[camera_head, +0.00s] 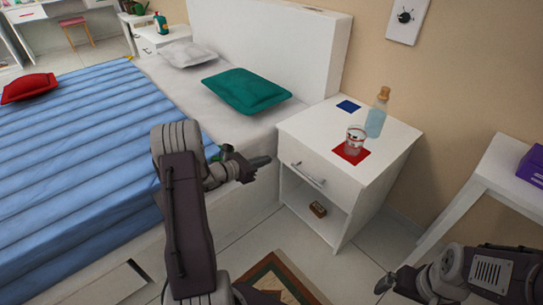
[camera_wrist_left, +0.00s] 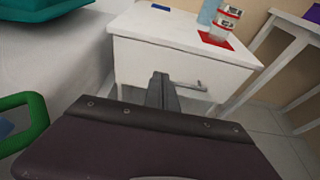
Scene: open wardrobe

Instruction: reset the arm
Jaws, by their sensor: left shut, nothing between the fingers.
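My left gripper (camera_head: 262,161) is shut and empty, in the air between the bed and the front of the white nightstand in the head view. In the left wrist view its closed fingers (camera_wrist_left: 162,92) point at the nightstand's drawer front, left of the handle. My right gripper (camera_head: 383,286) shows at the lower right of the head view, in front of the side table, with nothing seen at its tip. Whether its fingers are open or shut is unclear.
The white nightstand (camera_head: 300,128) carries a glass (camera_head: 355,140) on a red square, a bottle (camera_head: 376,120) and a blue square (camera_head: 348,106). A small brown box (camera_head: 318,209) is on its lower shelf. The bed (camera_head: 75,165) is left, a white side table (camera_head: 480,185) right.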

